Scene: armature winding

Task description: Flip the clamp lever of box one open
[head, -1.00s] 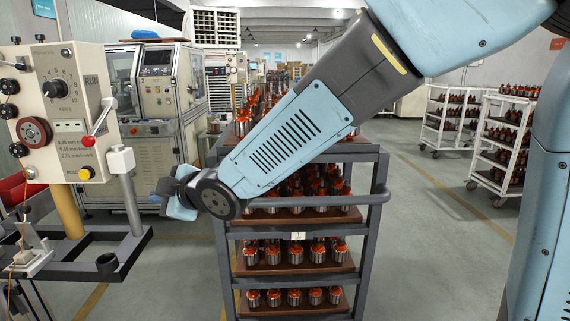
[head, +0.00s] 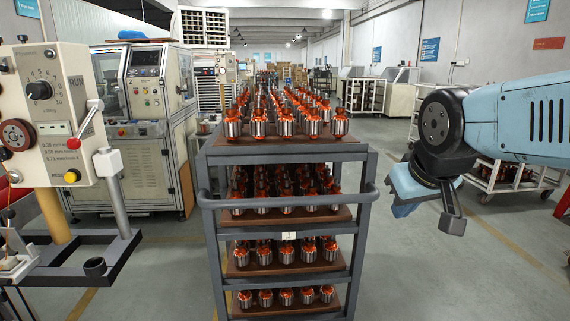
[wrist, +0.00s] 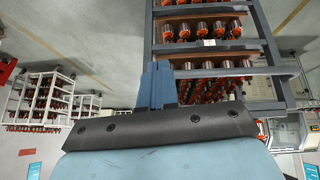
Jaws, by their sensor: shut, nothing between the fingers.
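A beige control box (head: 52,115) stands at the left edge of the head view. It has a black dial, a red-rimmed dial, a small digital display and a yellow button. A lever (head: 90,120) with a red end and a pale knob slants up on its right side; I cannot tell whether this is the clamp lever. No box is labelled "one" legibly. My gripper (head: 446,208) is at the right of the head view, far from the box, pointing down, shut and empty. The wrist view shows my blue finger (wrist: 157,86) but not the box.
A grey trolley (head: 365,195) with several shelves of orange-and-silver armatures stands between the box and my gripper. A dark frame with a small cup (head: 95,267) is below the box. A beige machine (head: 150,85) stands behind.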

